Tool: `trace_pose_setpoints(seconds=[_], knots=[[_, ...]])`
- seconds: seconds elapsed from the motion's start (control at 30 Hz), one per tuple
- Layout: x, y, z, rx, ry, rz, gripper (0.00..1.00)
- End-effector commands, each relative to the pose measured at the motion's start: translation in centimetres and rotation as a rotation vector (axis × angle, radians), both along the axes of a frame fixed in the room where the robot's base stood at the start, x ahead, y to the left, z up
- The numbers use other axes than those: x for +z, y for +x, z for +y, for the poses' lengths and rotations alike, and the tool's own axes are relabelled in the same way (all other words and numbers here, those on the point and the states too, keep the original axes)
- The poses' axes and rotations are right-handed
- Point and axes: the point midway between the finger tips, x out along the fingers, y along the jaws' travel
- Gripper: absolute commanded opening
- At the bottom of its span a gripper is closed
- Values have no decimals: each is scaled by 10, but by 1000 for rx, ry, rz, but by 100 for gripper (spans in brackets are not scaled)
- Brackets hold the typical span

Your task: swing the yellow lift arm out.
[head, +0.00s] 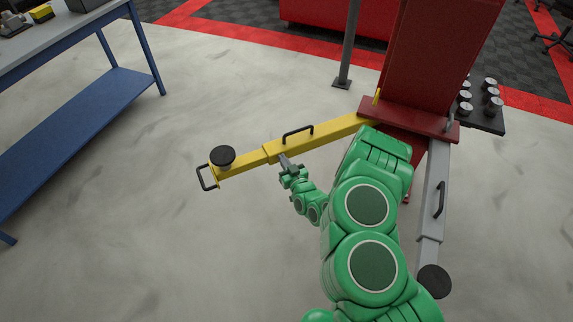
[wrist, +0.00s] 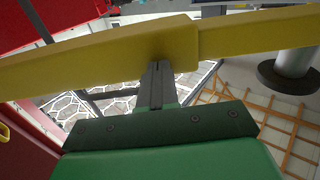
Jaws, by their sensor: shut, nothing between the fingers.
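The yellow lift arm (head: 235,163) reaches left from the base of the red lift post (head: 435,50) in the head view. It has a black handle (head: 298,132) on top, a round black pad (head: 222,156) near its outer end and a black loop (head: 206,178) at the tip. My gripper (head: 285,162) is shut and empty, its fingertips at the near side of the yellow arm around mid-length. In the wrist view the shut fingers (wrist: 157,72) reach up to the yellow arm (wrist: 95,58) and seem to touch it.
A grey lift arm (head: 434,195) with a black pad (head: 433,280) extends toward me at right. A blue workbench (head: 85,105) stands at left. A grey pole (head: 346,50) stands behind the yellow arm. Open concrete floor lies left and in front of it.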

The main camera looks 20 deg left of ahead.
Motion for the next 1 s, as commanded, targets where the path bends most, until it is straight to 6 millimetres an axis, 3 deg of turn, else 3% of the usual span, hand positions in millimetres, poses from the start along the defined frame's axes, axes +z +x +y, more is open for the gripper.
trace_pose_setpoints(seconds=[1.0], knots=[[3, 77, 91, -222, 0, -14, 0]])
